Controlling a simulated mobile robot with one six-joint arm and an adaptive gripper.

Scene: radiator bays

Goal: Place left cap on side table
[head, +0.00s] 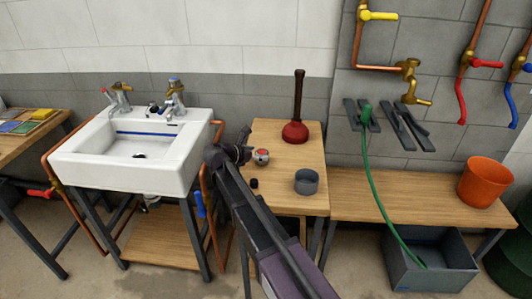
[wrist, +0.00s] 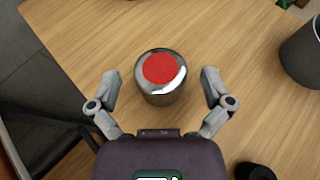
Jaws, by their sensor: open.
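A silver cap with a red top (head: 261,157) stands upright on the wooden side table (head: 272,135). In the wrist view the same cap (wrist: 160,75) stands between my fingers, with a gap on each side. My gripper (head: 246,152) is open around it, and its spread fingers also show in the wrist view (wrist: 160,85). On the white sink (head: 100,165), the left tap (head: 120,97) shows a bare brass-coloured top. The right tap (head: 175,93) has a blue-marked cap. My arm hides part of the table's left side.
A plunger (head: 295,130) stands at the table's back. A grey cup (head: 306,181) and a small black piece (head: 254,183) are near its front. A bench (head: 400,205) with an orange bucket (head: 485,182) is to the right.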

